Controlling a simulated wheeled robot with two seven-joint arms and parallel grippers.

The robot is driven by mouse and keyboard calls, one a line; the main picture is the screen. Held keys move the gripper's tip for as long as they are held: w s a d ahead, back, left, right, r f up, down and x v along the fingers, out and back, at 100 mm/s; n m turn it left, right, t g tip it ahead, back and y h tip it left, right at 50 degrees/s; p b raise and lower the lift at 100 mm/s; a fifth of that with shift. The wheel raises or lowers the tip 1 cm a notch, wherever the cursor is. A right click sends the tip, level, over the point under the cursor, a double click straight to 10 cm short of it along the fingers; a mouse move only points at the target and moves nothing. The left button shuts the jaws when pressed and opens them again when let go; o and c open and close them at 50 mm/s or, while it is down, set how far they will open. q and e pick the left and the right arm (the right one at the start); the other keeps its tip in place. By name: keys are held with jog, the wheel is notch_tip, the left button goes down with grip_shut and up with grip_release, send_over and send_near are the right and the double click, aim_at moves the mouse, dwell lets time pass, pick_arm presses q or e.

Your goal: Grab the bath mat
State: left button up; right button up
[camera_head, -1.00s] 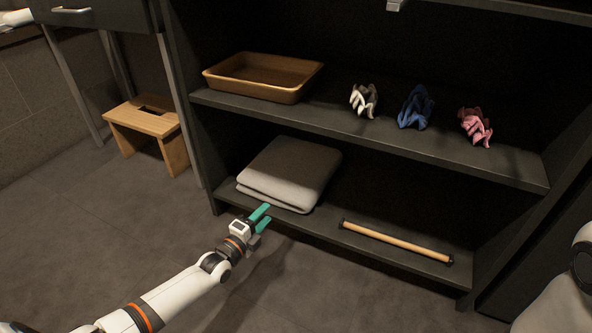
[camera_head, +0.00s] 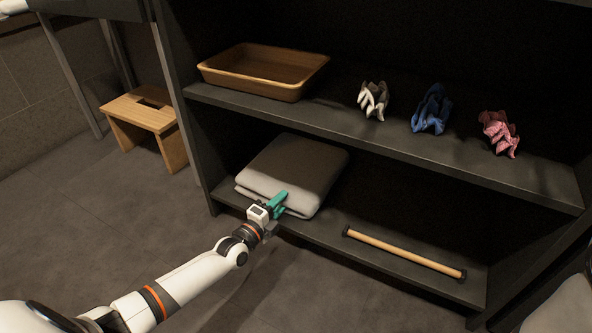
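The bath mat (camera_head: 296,166) is a folded grey cloth lying flat on the lower shelf of the dark cabinet, at the left end. My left gripper (camera_head: 279,203) is at the mat's front edge, its green fingertips overlapping that edge in the picture. The fingers appear close together, but I cannot tell whether they have closed on the cloth. My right gripper is not in view.
A wooden roller or bar (camera_head: 403,253) lies on the lower shelf to the right. Above, a brown tray (camera_head: 265,88) and white (camera_head: 373,100), blue (camera_head: 431,108) and pink (camera_head: 498,133) crumpled cloths sit on the upper shelf (camera_head: 400,145). A wooden stool (camera_head: 150,116) stands at left.

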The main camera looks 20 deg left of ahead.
pick_arm(q)
grip_shut()
jog(key=shift+r, duration=0.1)
